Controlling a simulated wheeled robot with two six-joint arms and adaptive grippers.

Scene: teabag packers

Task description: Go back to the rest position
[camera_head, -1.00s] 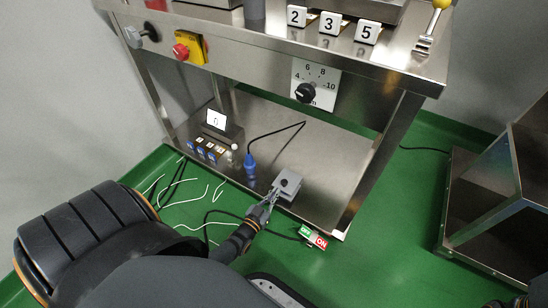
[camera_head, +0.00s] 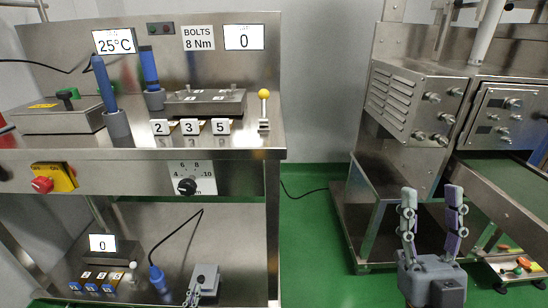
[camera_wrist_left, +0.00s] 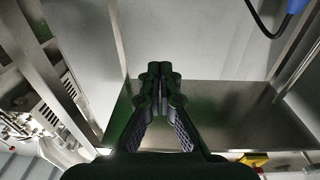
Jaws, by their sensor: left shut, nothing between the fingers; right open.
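A steel workbench (camera_head: 235,160) with a lower shelf stands on the left. A blue connector (camera_head: 158,277) on a black cable lies beside the grey box. A steel machine (camera_head: 410,110) with a sloping conveyor (camera_head: 500,182) stands on the right. Green floor (camera_head: 312,240) is free between them.

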